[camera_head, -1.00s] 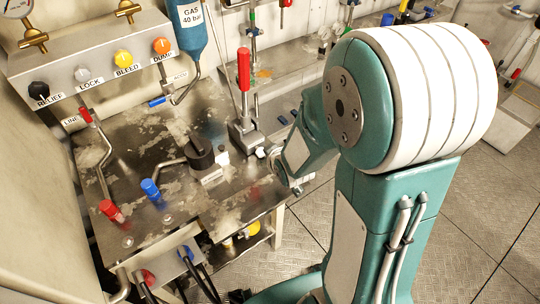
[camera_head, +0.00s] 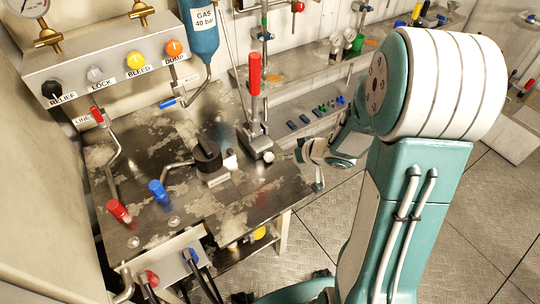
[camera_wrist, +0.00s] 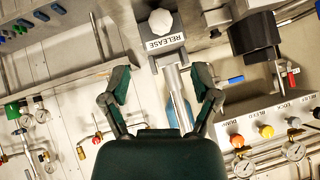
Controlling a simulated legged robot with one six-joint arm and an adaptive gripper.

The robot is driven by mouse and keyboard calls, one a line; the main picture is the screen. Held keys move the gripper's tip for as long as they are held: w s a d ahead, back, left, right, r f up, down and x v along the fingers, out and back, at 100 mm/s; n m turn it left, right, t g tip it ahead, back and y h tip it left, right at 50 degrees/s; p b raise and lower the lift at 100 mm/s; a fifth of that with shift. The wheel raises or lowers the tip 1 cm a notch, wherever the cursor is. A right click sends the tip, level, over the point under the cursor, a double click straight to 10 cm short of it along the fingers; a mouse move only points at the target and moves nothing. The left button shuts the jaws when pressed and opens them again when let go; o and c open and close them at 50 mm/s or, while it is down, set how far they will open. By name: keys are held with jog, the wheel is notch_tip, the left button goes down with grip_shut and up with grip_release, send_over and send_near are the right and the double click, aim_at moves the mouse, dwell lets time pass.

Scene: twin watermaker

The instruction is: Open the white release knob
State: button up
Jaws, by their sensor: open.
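The white release knob (camera_wrist: 160,22) is a small lobed knob on a grey block labelled RELEASE, at the top middle of the wrist view. In the head view the knob (camera_head: 268,157) is a small pale spot at the front of the base of the red-handled lever (camera_head: 255,75). My gripper (camera_wrist: 161,78) is open and empty, its two fingers spread left and right below the knob in the wrist picture. In the head view my gripper (camera_head: 311,167) is just right of the knob, apart from it, by the bench's right edge.
The metal bench (camera_head: 140,190) carries a black round-topped part (camera_head: 207,153), a blue-capped valve (camera_head: 158,190) and a red-capped valve (camera_head: 118,210). A panel of coloured knobs (camera_head: 135,60) and a blue gas bottle (camera_head: 200,35) stand behind. Floor (camera_head: 310,235) is clear at the right.

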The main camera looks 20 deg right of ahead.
aim_at(272, 156)
jog(key=x, duration=1)
jog(key=shift+w+a+f, duration=0.2)
jog(key=shift+f, duration=0.1)
grip_shut()
